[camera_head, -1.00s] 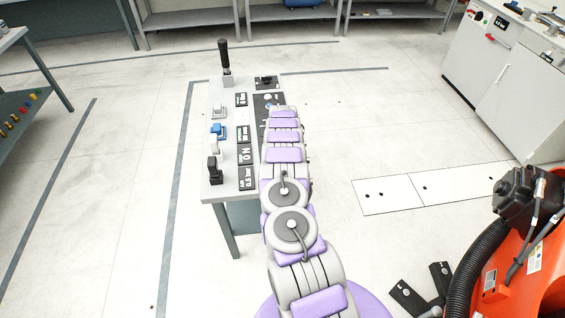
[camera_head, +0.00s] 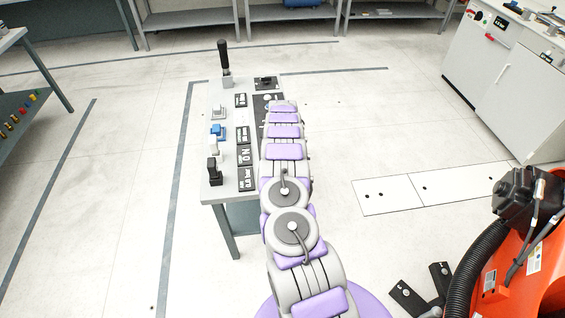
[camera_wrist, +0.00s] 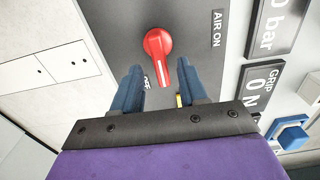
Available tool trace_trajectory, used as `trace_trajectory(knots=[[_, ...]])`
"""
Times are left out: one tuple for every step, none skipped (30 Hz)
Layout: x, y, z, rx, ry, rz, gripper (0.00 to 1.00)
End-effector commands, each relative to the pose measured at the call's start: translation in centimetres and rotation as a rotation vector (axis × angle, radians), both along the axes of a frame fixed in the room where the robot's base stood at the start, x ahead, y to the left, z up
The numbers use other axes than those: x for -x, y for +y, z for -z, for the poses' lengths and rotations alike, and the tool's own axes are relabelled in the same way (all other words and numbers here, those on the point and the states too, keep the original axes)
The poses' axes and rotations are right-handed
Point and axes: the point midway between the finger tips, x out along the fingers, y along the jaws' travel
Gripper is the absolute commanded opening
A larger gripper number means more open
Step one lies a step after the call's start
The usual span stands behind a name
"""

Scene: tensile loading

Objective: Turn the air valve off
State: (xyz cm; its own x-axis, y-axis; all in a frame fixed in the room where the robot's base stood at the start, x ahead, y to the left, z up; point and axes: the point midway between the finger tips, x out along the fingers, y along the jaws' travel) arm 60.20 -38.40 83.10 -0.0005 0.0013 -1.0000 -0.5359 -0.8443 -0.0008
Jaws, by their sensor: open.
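The air valve is a red knob (camera_wrist: 158,43) on a black panel (camera_wrist: 203,32) in the wrist view. Its narrow end points down the picture, towards my gripper. The panel reads "AIR ON" to the right of the knob and a partly hidden "OFF" below it. My gripper (camera_wrist: 160,68) is open, with one blue-grey finger on each side of the knob's narrow end. In the head view my arm hides the gripper and the knob at the control table (camera_head: 218,188).
The table also carries a black lever (camera_head: 224,62), a blue button (camera_head: 218,131), a black switch (camera_head: 214,172) and label plates. The blue button also shows in the wrist view (camera_wrist: 290,133). A white cabinet (camera_head: 520,110) and an orange machine (camera_head: 520,262) stand right.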

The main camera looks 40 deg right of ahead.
Motion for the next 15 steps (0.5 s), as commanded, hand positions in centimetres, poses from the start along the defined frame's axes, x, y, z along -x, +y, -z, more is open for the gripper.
trace_trajectory(knots=[[-0.1,0.0,-1.0,0.0,-0.002,0.0,0.43],[-0.1,0.0,-1.6,0.001,-0.002,0.0,0.43],[-0.1,0.0,-2.4,0.001,-0.002,0.0,0.43],[-0.1,0.0,-3.1,0.0,-0.002,0.0,0.43],[-0.1,0.0,-3.8,0.0,-0.002,0.0,0.43],[-0.1,0.0,-4.7,-0.001,-0.002,0.0,0.43],[-0.1,0.0,-5.4,-0.002,-0.001,0.0,0.43],[0.0,0.0,-6.0,-0.002,0.0,0.0,0.43],[0.0,-0.1,-6.9,-0.001,0.0,0.0,0.43],[-0.1,-0.1,-7.6,-0.001,-0.001,-0.001,0.43],[-0.1,-0.1,-8.3,0.0,-0.001,-0.001,0.43],[-0.1,-0.2,-9.2,0.001,-0.003,0.0,0.43],[-0.2,-0.2,-9.9,0.001,-0.003,0.0,0.43],[-0.2,-0.2,-10.6,0.001,-0.003,0.0,0.43],[-0.1,-0.2,-11.4,0.0,-0.001,0.0,0.43]])
